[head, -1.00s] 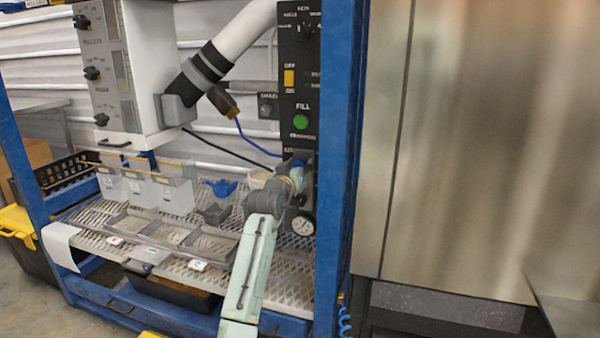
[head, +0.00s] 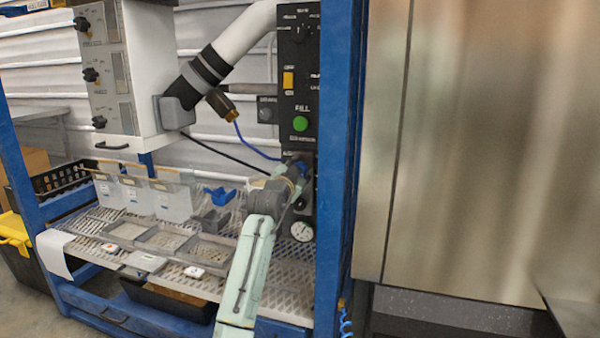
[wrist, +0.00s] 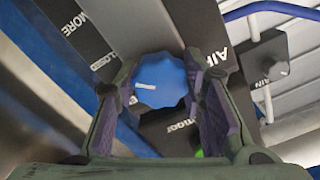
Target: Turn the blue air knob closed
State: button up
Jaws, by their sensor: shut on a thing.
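The blue air knob (wrist: 158,82) sits on the black panel, with a white pointer line near its middle. My gripper (wrist: 163,92) has a finger on each side of the knob and is shut on it. The lettering AIR, MORE and CLOSED shows around it in the wrist view. In the head view my gripper (head: 297,170) is at the panel below the green button, and the arm hides most of the knob.
A pressure gauge (head: 302,231) is just below my gripper. A green FILL button (head: 300,124) and a yellow switch (head: 289,80) are above it on the panel. A blue post (head: 340,150) stands close on the right. Trays (head: 165,240) lie on the mesh shelf to the left.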

jog(key=shift+m, duration=0.4)
jog(key=o, duration=1.2)
jog(key=v, duration=1.2)
